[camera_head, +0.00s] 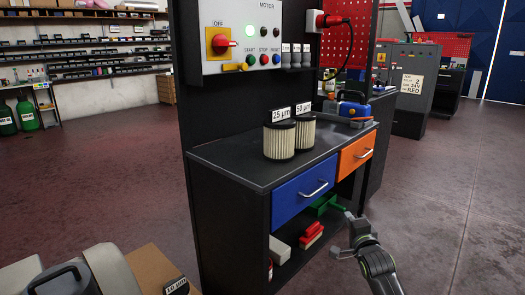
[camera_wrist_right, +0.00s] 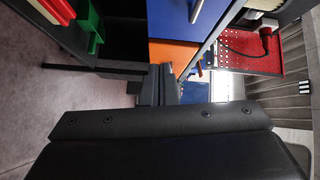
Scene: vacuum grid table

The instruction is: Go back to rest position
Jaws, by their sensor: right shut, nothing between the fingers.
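My right gripper (camera_head: 350,226) is in the lower right of the head view, in front of the right end of the black workbench (camera_head: 235,170). In the right wrist view its two dark fingers (camera_wrist_right: 159,84) are together with nothing between them. It is apart from the bench's blue drawer (camera_head: 302,192) and orange drawer (camera_head: 356,153), both closed. My left gripper is not in view.
Two filter cartridges (camera_head: 279,141) labelled 25 µm and 50 µm stand on the bench top. Red and green bins (camera_head: 312,235) sit on its lower shelf. A cardboard box (camera_head: 152,268) is at lower left. Open floor (camera_head: 440,220) lies to the right.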

